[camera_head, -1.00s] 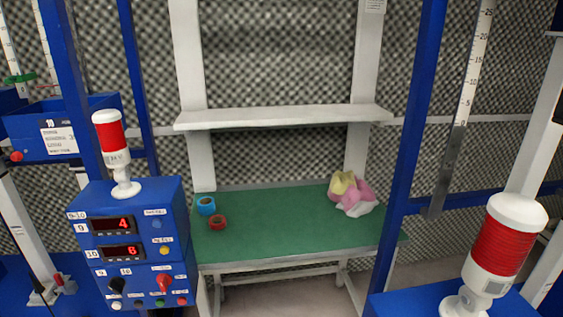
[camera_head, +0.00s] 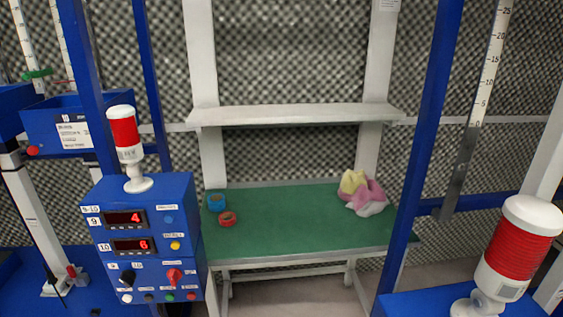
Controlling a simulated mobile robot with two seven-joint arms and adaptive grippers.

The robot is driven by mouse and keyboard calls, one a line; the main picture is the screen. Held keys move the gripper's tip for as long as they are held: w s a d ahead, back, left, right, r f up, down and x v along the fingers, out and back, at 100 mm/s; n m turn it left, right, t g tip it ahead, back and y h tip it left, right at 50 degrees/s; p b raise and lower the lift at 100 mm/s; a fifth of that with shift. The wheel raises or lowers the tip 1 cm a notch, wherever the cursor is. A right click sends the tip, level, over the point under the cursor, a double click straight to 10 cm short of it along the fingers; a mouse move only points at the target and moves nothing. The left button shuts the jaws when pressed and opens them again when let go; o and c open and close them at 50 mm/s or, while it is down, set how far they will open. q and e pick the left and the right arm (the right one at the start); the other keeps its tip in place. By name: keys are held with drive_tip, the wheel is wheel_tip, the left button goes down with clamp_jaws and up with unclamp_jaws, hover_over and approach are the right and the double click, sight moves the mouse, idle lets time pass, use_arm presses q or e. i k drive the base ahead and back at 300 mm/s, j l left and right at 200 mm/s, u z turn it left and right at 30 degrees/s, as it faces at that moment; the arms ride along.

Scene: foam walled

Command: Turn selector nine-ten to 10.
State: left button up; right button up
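The blue control box (camera_head: 183,214) stands at the left of the head view. It has a "9-10" label, a display (camera_head: 125,218) by label 9 reading 4 and a display (camera_head: 133,246) by label 10 reading 6. Below them is a black selector knob (camera_head: 127,278) under small 9 and 10 labels; which way it points is too small to tell. A red knob (camera_head: 174,275) is to its right, with several small buttons below. Neither of my grippers shows in this view.
A red-and-white lamp (camera_head: 124,140) stands on the box, and a larger one (camera_head: 508,248) is at the lower right. A green-topped table (camera_head: 290,222) holds blue tape (camera_head: 216,202), red tape (camera_head: 227,219) and crumpled cloths (camera_head: 363,192). Blue posts (camera_head: 424,140) flank it.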

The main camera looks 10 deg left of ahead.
sight(128, 277)
drive_tip(key=u, duration=1.35)
